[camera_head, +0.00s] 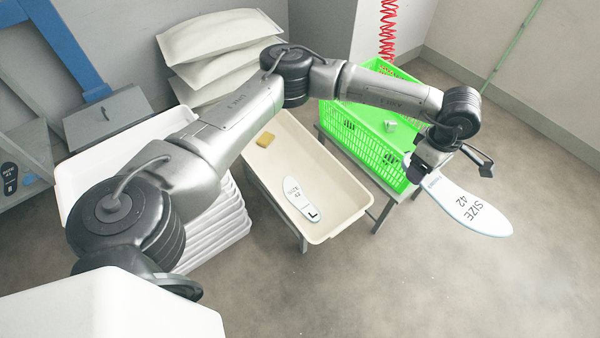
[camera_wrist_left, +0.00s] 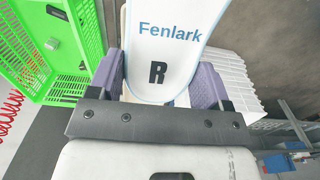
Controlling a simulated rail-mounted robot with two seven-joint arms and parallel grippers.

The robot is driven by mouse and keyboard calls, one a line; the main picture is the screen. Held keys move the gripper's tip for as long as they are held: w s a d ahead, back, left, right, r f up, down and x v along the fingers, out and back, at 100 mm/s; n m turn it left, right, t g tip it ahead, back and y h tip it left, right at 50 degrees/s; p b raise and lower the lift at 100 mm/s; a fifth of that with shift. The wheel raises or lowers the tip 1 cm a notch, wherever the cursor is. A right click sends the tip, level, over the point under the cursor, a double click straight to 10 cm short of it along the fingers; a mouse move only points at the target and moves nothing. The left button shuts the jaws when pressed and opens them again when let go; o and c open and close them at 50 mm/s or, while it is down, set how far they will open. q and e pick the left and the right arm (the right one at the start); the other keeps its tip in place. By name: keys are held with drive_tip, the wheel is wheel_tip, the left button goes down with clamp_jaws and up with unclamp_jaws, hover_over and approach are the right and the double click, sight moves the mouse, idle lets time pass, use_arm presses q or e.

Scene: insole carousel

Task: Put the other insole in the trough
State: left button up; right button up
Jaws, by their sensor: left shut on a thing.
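My left gripper (camera_head: 447,160) is shut on a white insole (camera_head: 465,205) marked "SIZE 42". It holds the insole in the air to the right of the green crate, over the bare floor. In the left wrist view the held insole (camera_wrist_left: 172,40) shows "Fenlark" and a large "R" between the purple finger pads. Another white insole (camera_head: 301,198), marked "SIZE 42" and "L", lies in the cream trough (camera_head: 345,222) on a stand in the middle. My right gripper is not in view.
A green crate (camera_head: 365,145) stands on a table behind the trough; it also shows in the left wrist view (camera_wrist_left: 85,25). A yellow block (camera_head: 265,139) lies in the trough's far left end. Stacked white trays (camera_head: 225,225) stand left of the trough, pale sacks (camera_head: 215,40) behind it.

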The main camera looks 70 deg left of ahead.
use_arm(q)
drive_tip(key=w+a+f+n+b, duration=0.25)
drive_tip(key=a+f+n, duration=0.35)
drive_tip(key=a+n, duration=0.3)
drive_tip(key=n+b, duration=1.8)
drive_tip(key=n, duration=0.9)
hover_over(331, 199)
wheel_tip(331, 199, down, 40)
wheel_tip(331, 199, down, 6)
drive_tip(key=b, duration=0.3)
drive_tip(key=shift+b, duration=0.4)
wheel_tip(331, 199, down, 4)
drive_tip(key=b, duration=0.3)
drive_tip(key=shift+f, duration=0.15)
drive_tip(key=shift+d, duration=0.1)
